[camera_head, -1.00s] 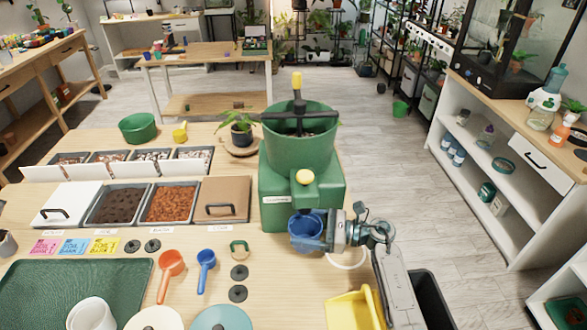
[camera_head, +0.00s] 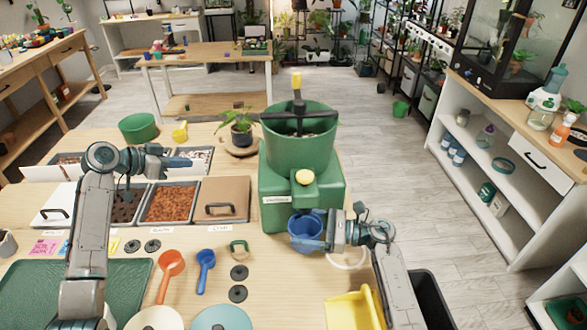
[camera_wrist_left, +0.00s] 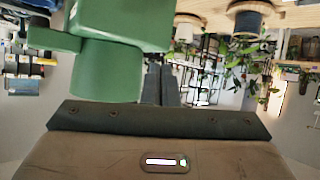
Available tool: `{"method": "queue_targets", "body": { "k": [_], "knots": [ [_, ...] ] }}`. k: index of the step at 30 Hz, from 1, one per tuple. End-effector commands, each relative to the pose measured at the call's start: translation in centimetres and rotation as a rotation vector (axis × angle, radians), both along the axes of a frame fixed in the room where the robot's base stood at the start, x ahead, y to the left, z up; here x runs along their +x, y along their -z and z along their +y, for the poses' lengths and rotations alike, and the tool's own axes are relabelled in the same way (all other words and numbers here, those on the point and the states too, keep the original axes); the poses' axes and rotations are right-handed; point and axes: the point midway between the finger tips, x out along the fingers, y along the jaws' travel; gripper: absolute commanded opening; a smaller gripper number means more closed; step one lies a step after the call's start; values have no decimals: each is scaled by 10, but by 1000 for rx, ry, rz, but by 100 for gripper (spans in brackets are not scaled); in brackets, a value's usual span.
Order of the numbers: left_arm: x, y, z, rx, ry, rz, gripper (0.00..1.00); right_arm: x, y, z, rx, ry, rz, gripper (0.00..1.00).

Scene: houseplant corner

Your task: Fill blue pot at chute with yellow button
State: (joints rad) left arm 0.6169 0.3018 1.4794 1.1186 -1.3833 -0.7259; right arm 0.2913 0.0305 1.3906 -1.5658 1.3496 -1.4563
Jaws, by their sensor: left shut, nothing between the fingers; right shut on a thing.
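The blue pot (camera_head: 305,229) is upright beneath the front of the green dispenser (camera_head: 300,200). My right gripper (camera_head: 326,233) is shut on its right side. The round yellow button (camera_head: 305,177) sits on top of the dispenser's front, above the pot. My left gripper (camera_head: 188,162) is shut and empty, held over the bins, left of the dispenser and apart from it. In the left wrist view its dark fingers (camera_wrist_left: 161,85) are together, and green surfaces fill the upper left. The inside of the pot is too small to tell.
Bins of brown soil and orange material (camera_head: 168,204) lie under and beside my left arm. A lidded bin (camera_head: 222,200) is between them and the dispenser. A potted plant (camera_head: 240,128) stands behind.

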Motion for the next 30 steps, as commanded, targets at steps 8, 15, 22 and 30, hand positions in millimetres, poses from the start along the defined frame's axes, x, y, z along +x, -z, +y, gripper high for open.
{"method": "queue_targets", "body": {
  "k": [8,15,22,30],
  "knots": [
    [-45,-56,-129,-145,403,-79,0,0,0,0,0,0,0,57],
    [-77,-89,-180,-208,617,-149,0,0,0,0,0,0,0,57],
    [-84,-95,-189,-221,660,-164,0,0,0,0,0,0,0,57],
    [-84,-94,-190,-220,658,-163,0,0,0,0,0,0,0,57]
  ]
}}
